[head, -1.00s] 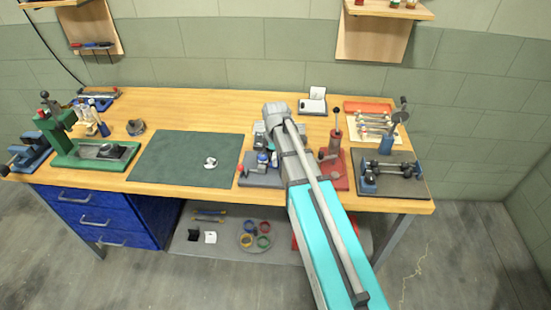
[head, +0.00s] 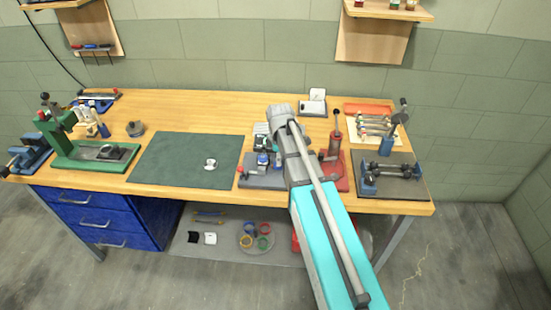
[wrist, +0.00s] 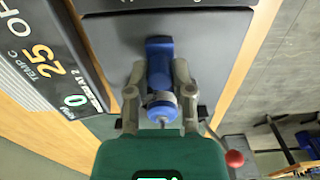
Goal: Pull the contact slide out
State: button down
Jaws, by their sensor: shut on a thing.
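In the wrist view a blue part (wrist: 160,68), which looks like the contact slide, stands out from a dark grey plate (wrist: 210,45). It has a blue block at its far end and a silver band and tip at its near end. My gripper (wrist: 159,80) has one finger on each side of the blue part and is shut on it. The fingers cover its sides. In the head view a grey fixture base (head: 262,178) with blue parts (head: 263,159) shows just left of my arm, which hides part of it.
A display reading TEMP C (wrist: 48,55) lies left of my gripper, and a red knob (wrist: 235,158) lower right. A red lever press (head: 335,160) stands close right of my arm, with a dark fixture (head: 415,190) beyond. The green mat (head: 175,165) is mostly clear.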

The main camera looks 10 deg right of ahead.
jog(key=shift+s+d, duration=0.2)
jog(key=shift+d, duration=0.35)
jog(key=shift+c, duration=2.4)
grip_release()
